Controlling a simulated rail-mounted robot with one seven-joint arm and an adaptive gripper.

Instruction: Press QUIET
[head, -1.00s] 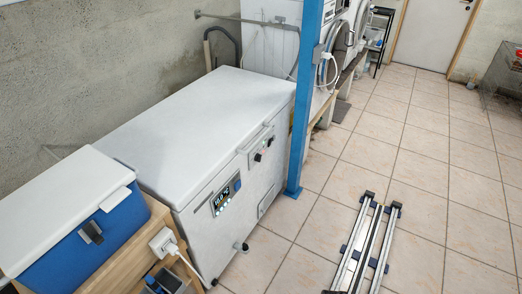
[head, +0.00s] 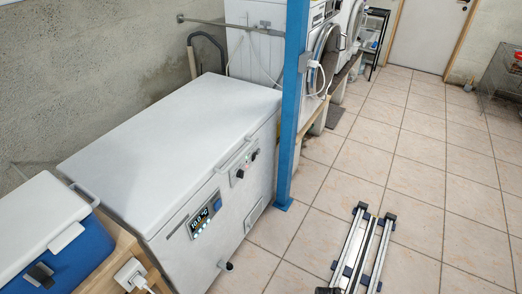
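A white chest freezer (head: 175,125) stands against the wall, with its lid shut. A dark control panel (head: 204,215) on its front has a lit display with digits and a row of small lit dots or buttons along its lower edge. A second panel (head: 243,167) with dark knobs sits farther along the same front. I cannot read the word QUIET anywhere; any lettering is too small. My gripper is not in view.
A blue cool box (head: 70,255) with a white lid sits on a wooden stand at lower left. A blue post (head: 290,110) rises at the freezer's far corner. Front-loading machines (head: 325,50) line the back. The tiled floor (head: 410,160) right of the post is open.

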